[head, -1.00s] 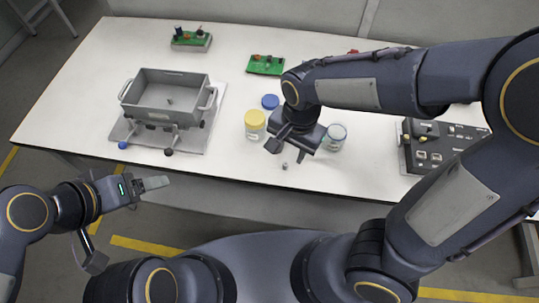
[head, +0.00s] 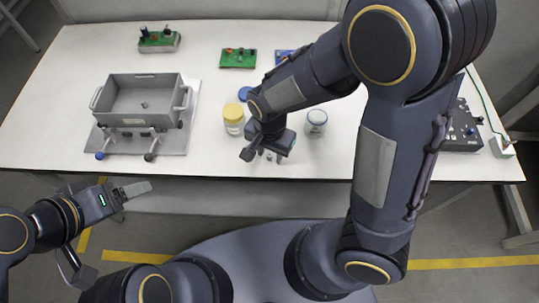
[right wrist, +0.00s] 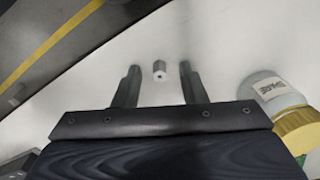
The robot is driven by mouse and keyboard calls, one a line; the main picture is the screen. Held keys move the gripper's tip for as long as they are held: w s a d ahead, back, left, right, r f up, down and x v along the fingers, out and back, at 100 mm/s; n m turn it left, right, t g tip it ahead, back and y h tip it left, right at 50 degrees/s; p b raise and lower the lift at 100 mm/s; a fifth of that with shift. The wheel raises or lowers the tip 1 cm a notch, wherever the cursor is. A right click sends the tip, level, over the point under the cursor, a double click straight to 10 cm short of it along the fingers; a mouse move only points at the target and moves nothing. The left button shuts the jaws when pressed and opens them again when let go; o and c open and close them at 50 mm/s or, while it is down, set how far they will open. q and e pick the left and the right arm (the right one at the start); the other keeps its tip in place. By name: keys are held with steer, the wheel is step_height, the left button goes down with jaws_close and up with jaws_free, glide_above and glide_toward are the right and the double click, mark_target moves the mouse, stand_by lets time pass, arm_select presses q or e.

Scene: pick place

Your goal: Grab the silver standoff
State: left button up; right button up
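The silver standoff (right wrist: 159,70) is a small pale cylinder on the white table. In the right wrist view it lies between the two fingers of my right gripper (right wrist: 159,75), with a gap on each side. That gripper is open and does not touch it. In the head view my right gripper (head: 266,155) is low over the table near its front edge and partly hides the standoff. My left gripper (head: 130,190) is in front of the table at the left, away from the standoff; its finger gap is not clear.
A yellow-lidded jar (head: 234,122) stands left of my right gripper, another jar (head: 316,122) to its right. A blue lid (head: 245,93) is behind. A grey bin (head: 143,103) holding a small piece stands at left. Green boards (head: 238,58) lie at the back.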

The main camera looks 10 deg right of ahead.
jaws_close()
steer(key=shift+r, duration=0.1)
